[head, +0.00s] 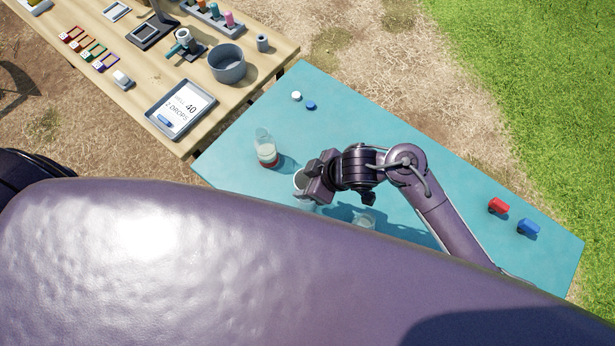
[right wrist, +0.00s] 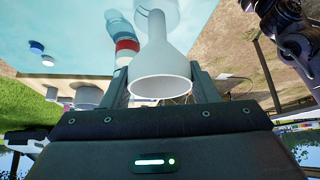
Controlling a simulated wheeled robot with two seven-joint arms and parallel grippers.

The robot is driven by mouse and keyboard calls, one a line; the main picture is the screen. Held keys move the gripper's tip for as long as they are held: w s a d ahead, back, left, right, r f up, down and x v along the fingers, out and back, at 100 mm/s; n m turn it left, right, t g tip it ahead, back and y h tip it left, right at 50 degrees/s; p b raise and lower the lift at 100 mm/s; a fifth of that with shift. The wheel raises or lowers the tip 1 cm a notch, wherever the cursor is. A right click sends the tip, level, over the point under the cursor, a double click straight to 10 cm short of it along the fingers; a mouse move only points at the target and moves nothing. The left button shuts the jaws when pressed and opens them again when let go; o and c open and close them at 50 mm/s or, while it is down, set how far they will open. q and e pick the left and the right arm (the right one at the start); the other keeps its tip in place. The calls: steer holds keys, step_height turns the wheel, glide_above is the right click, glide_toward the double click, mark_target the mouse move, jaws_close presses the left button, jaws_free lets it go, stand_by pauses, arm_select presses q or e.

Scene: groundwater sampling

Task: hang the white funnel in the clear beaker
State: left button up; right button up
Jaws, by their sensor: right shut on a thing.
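My right gripper (head: 303,184) is shut on the white funnel (right wrist: 160,78). In the right wrist view, which is upside down, the funnel sits between the two fingers, wide mouth up and stem down. In the head view the gripper hides much of the funnel. A clear glass vessel, seemingly the clear beaker (right wrist: 168,14), shows beside the stem in the right wrist view. I cannot tell whether the stem is inside it or how high it is above it. My left arm (right wrist: 288,38) shows only in part, and its fingers are not clear.
A clear bottle with a red band (head: 267,154) stands close to the funnel on the teal table (head: 440,185). Another clear glass item (head: 365,221) is near my right arm. A white cap (head: 296,96), a blue cap (head: 311,106), and red (head: 498,206) and blue (head: 528,227) items lie farther off.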

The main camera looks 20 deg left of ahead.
steer(key=shift+f+b, duration=2.05)
steer(key=shift+f, duration=0.9)
steer(key=o, duration=1)
steer(key=shift+o, duration=0.2)
steer(key=shift+r, duration=0.15)
steer(key=v, duration=0.7)
steer(key=shift+d+r+p, duration=0.2)
steer(key=shift+r+p, duration=0.05)
steer(key=shift+p, duration=0.2)
